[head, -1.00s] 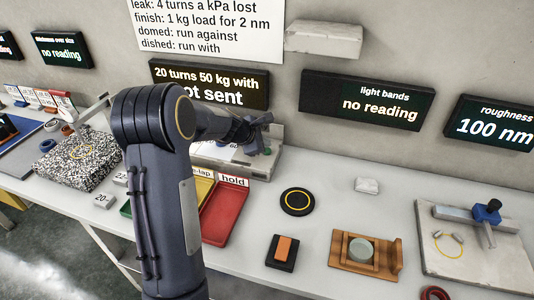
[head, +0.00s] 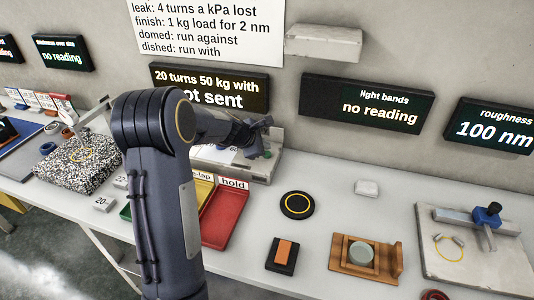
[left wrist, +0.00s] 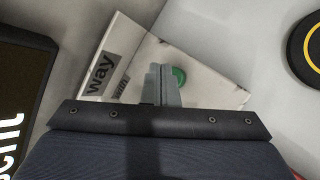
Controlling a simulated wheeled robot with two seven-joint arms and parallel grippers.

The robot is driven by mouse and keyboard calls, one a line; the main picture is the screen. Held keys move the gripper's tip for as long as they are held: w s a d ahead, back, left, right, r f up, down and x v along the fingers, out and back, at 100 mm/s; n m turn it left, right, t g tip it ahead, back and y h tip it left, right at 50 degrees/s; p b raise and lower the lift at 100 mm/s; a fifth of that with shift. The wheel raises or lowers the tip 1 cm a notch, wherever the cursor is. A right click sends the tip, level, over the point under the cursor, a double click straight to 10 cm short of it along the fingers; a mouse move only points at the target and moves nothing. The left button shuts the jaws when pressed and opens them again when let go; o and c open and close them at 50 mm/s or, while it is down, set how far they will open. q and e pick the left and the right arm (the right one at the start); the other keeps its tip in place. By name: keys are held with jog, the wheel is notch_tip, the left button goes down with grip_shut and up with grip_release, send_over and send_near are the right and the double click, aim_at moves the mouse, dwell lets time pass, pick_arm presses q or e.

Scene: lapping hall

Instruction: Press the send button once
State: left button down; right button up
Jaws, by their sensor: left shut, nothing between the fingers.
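The send button appears to be the round green button (left wrist: 179,75) on a pale panel (left wrist: 125,45) in the left wrist view. A small part of the green button (head: 267,155) also shows in the head view, at the right of the panel. My left gripper (head: 262,130) is over the panel. In the left wrist view its fingers (left wrist: 162,78) are shut and empty, just left of the button and overlapping its edge. I cannot tell whether they touch it. The display (head: 205,75) behind my left arm ends in "ot sent"; its start is hidden. My right gripper is not in view.
A red "hold" tray (head: 225,215) lies in front of the panel. A black disc with a yellow ring (head: 297,205) is to the right. The wall with its displays stands close behind. The grey bench (head: 330,195) has free room right of the panel.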

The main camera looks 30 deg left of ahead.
pick_arm(q)
jog(key=shift+f, duration=0.1)
dwell(0.7)
jog(key=shift+f+b, duration=0.35)
jog(key=shift+f+b, duration=0.45)
jog(key=shift+f, duration=0.1)
dwell(0.6)
dwell(0.4)
jog(key=shift+r+p, duration=0.95)
jog(key=shift+r, duration=0.05)
notch_tip(320, 180, up, 5)
jog(key=p, duration=0.5)
